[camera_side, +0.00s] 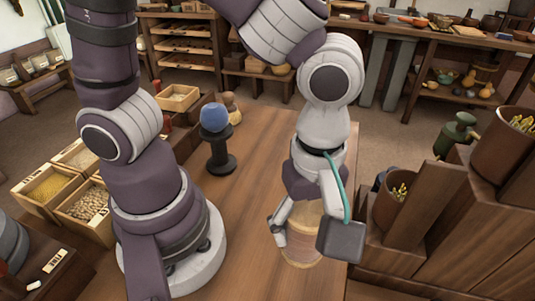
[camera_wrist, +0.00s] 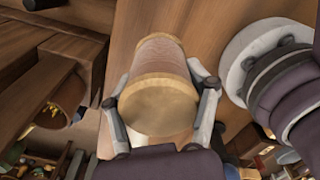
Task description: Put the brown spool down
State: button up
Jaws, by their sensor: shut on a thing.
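The brown spool (camera_side: 304,238) is light tan with wider end discs, and stands roughly upright over the wooden table (camera_side: 258,150) near its right edge. My gripper (camera_side: 299,228) points down and is shut around the spool, one finger on each side. In the wrist view the spool (camera_wrist: 160,105) lies between both fingers of my gripper (camera_wrist: 161,93), its near end disc facing the camera. The wrist camera housing hides part of the spool in the side view. I cannot tell whether its lower end touches the table.
A blue ball (camera_side: 214,117) sits on a dark stand (camera_side: 221,160) left of the spool. Brown wooden blocks with pots (camera_side: 396,207) rise close beyond the table's right edge. Trays of grain (camera_side: 48,185) lie at left. The middle of the table is clear.

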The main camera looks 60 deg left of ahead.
send_over(296, 280)
notch_tip(296, 280, down, 10)
jog(key=shift+r, duration=0.2)
jog(key=o, duration=1.2)
jog(key=shift+o, duration=0.2)
jog(key=shift+f, duration=0.15)
jog(key=r, duration=1)
jog(key=shift+s+r, duration=0.3)
jog(key=shift+s, duration=0.05)
jog(key=w+a+r+m+t, duration=0.2)
jog(key=a+r+m+t, duration=0.3)
jog(key=a+m, duration=0.8)
notch_tip(296, 280, up, 3)
jog(key=shift+f+m, duration=0.1)
jog(key=shift+m, duration=0.7)
jog(key=shift+a+m+t, duration=0.3)
jog(key=shift+a+m, duration=0.05)
jog(key=shift+m, duration=0.25)
jog(key=shift+c, duration=0.8)
